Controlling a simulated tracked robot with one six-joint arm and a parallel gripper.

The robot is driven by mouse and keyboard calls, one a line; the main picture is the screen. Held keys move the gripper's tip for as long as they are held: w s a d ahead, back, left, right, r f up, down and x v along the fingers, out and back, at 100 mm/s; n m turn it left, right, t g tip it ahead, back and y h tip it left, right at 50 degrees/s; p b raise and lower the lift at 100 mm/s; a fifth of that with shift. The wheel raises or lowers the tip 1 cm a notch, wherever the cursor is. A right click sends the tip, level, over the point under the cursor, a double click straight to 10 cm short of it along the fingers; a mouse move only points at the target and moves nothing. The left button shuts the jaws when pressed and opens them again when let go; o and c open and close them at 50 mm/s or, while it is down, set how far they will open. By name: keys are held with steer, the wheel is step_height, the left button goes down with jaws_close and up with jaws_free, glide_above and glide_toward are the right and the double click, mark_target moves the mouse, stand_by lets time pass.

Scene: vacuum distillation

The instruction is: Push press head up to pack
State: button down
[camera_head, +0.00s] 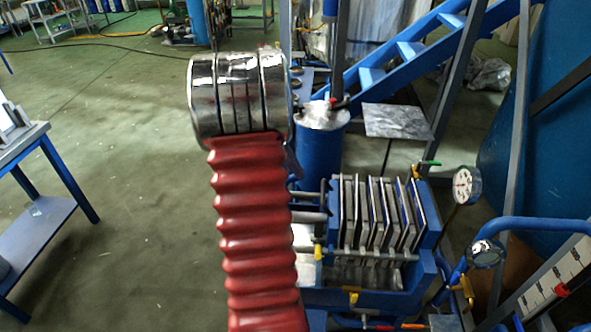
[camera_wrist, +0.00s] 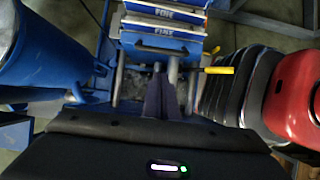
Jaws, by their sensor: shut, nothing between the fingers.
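The filter press (camera_head: 425,285) stands at the lower right in the head view, a blue frame holding a pack of several upright, slightly fanned plates (camera_head: 377,215). Two blue, white-edged plates (camera_wrist: 163,22) show at the top of the wrist view, with metal rods (camera_wrist: 172,78) running toward them. Contact cannot be told. In the head view my red arm hides the gripper and the press's left end.
A yellow handle (camera_wrist: 218,70) sits right of the rods. A blue cylinder (camera_head: 320,148) stands behind the press; a blue vessel (camera_wrist: 45,45) fills the wrist view's left. A gauge (camera_head: 467,185) and blue pipes are at right. A blue table (camera_head: 45,160) is far left; floor between is clear.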

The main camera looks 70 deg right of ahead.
stand_by(0.3)
steer(key=x, duration=1)
steer(key=shift+s, duration=0.1)
steer(key=shift+s+d+r, duration=0.1)
steer(key=shift+s+d, duration=0.4)
steer(key=shift+s, duration=1.7)
steer(key=shift+s+d+f, duration=0.1)
steer(key=shift+s+d, duration=0.45)
steer(key=shift+s, duration=1.65)
steer(key=shift+s+d+r, duration=0.1)
steer(key=shift+s+d, duration=0.4)
steer(key=shift+s, duration=1.7)
step_height(320, 180, up, 9)
steer(key=w, duration=0.1)
steer(key=shift+w+a, duration=0.15)
steer(key=shift+w, duration=0.05)
